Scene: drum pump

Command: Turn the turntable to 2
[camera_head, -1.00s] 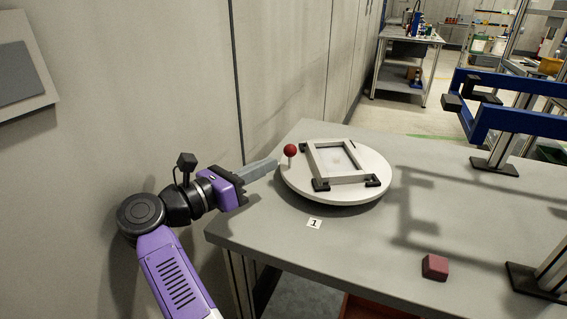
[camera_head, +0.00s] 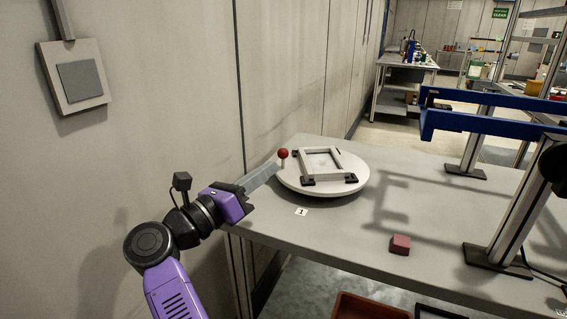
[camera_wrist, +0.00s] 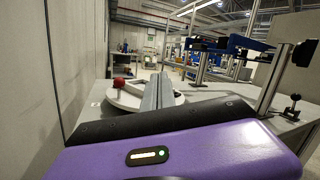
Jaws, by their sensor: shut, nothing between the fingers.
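The turntable (camera_head: 345,184) is a round white disc on the grey table. A raised frame with dark corner blocks (camera_head: 322,163) stands on it. A red ball knob (camera_head: 283,153) on a short post rises from its left edge. A label "1" (camera_head: 301,211) lies on the table in front of the disc; no label 2 shows. My gripper (camera_head: 275,168) is shut and empty, its fingertips close to the knob post; I cannot tell whether they touch. In the wrist view the fingers (camera_wrist: 158,92) reach over the disc, with the red knob (camera_wrist: 119,84) to their left.
A dark red block (camera_head: 400,245) lies near the front edge of the table (camera_head: 340,230). A blue bracket on grey posts (camera_head: 480,124) stands at the right. A wall with a grey panel (camera_head: 82,80) borders the left. The table between disc and block is clear.

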